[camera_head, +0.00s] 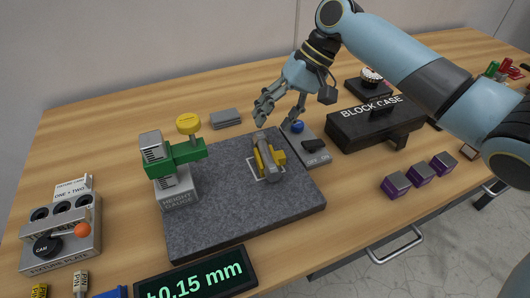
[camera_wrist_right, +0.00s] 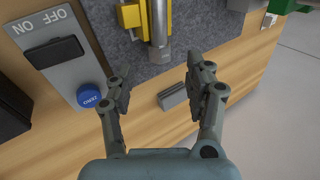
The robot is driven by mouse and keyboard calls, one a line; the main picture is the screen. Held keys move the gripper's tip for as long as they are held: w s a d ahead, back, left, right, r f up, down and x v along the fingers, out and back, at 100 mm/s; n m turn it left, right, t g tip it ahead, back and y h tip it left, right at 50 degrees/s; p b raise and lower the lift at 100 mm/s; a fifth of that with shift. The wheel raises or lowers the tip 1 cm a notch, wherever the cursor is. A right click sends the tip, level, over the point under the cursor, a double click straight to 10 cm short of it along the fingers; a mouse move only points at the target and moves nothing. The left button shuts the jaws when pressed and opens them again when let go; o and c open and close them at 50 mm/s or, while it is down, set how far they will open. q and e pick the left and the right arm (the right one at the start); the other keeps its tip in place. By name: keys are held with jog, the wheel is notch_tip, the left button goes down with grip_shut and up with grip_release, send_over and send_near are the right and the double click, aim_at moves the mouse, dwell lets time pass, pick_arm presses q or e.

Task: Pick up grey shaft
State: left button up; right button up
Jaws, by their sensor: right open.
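The grey shaft (camera_head: 264,158) lies in a yellow holder (camera_head: 279,157) inside a pale square outline on the granite plate (camera_head: 222,200). In the right wrist view the shaft (camera_wrist_right: 159,32) is at the top middle, with the yellow holder (camera_wrist_right: 128,14) beside it. My right gripper (camera_head: 277,117) is open and empty above the far edge of the plate, behind the shaft. In the wrist view its fingers (camera_wrist_right: 160,76) stand apart, with the shaft's near end beyond the gap between them. My left gripper is not in view.
A green height gauge (camera_head: 176,160) with a yellow knob stands left on the plate. A switch panel (camera_head: 307,146) with a blue zero button (camera_wrist_right: 88,96) lies right of it. A grey block (camera_head: 226,118) lies behind. The black block case (camera_head: 375,125) and purple cubes (camera_head: 420,174) are further right.

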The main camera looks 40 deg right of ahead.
aim_at(265, 137)
jog(key=x, duration=0.4)
jog(key=shift+s+a+f+p, duration=0.25)
jog(key=shift+s+a+p, duration=0.05)
jog(key=shift+s, duration=0.05)
jog(key=shift+w+a+f, duration=0.1)
jog(key=shift+f, duration=0.05)
jog(key=c, duration=1.1)
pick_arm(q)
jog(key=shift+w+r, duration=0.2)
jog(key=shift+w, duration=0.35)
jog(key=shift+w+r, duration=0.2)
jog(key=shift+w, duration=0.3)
pick_arm(e)
grip_shut()
